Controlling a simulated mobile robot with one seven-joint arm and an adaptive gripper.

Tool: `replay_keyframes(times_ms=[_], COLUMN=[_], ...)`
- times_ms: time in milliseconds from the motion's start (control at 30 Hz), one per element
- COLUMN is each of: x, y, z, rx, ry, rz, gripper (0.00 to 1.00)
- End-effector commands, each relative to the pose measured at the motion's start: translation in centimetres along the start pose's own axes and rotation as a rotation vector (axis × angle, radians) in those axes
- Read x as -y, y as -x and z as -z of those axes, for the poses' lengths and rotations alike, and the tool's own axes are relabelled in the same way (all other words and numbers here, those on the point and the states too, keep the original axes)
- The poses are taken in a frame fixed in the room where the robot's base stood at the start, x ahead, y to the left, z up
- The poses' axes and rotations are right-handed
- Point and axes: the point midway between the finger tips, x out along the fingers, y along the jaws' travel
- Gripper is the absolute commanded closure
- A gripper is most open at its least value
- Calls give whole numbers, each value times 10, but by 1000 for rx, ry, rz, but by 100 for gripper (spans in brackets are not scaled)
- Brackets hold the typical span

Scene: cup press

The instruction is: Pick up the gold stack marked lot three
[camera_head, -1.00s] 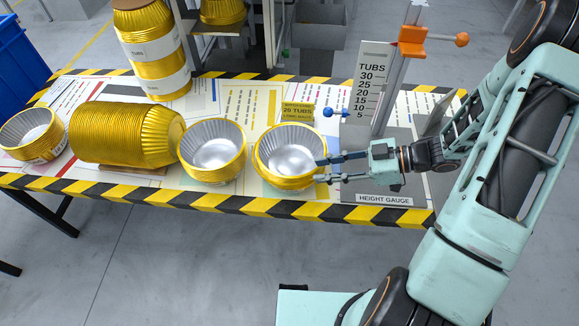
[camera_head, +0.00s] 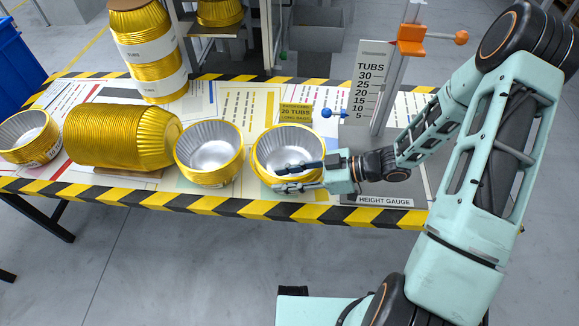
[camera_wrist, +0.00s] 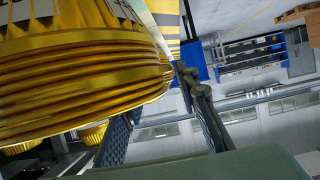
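Three short gold stacks of foil tubs stand upright with silver insides: one at the far left (camera_head: 28,136), one in the middle (camera_head: 208,153) and one at the right (camera_head: 262,173). A longer gold stack (camera_head: 115,137) lies on its side. I cannot read a lot three mark on any of them. My gripper (camera_head: 281,179) is open, its two fingers apart and overlapping the front right of the right stack. In the wrist view a ridged gold stack (camera_wrist: 75,75) fills the upper left, close by the fingers (camera_wrist: 150,105). I cannot tell whether they touch it.
The table has a striped yellow-black edge (camera_head: 150,196). A height gauge (camera_head: 373,88) with an orange slider (camera_head: 411,40) stands on the right. A tall banded stack (camera_head: 150,50) stands at the back left. A small yellow sign (camera_head: 296,113) stands behind the right stack.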

Motion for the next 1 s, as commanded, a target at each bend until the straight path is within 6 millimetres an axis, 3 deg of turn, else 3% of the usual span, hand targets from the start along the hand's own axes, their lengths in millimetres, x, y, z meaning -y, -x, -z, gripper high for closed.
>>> replay_keyframes(times_ms=[133, 400, 1000], x=[0, 0, 0], y=[0, 1, 2], z=[0, 0, 2], rx=[0, 0, 0], ry=[0, 0, 1], rz=[0, 0, 0], gripper=[71, 100, 100])
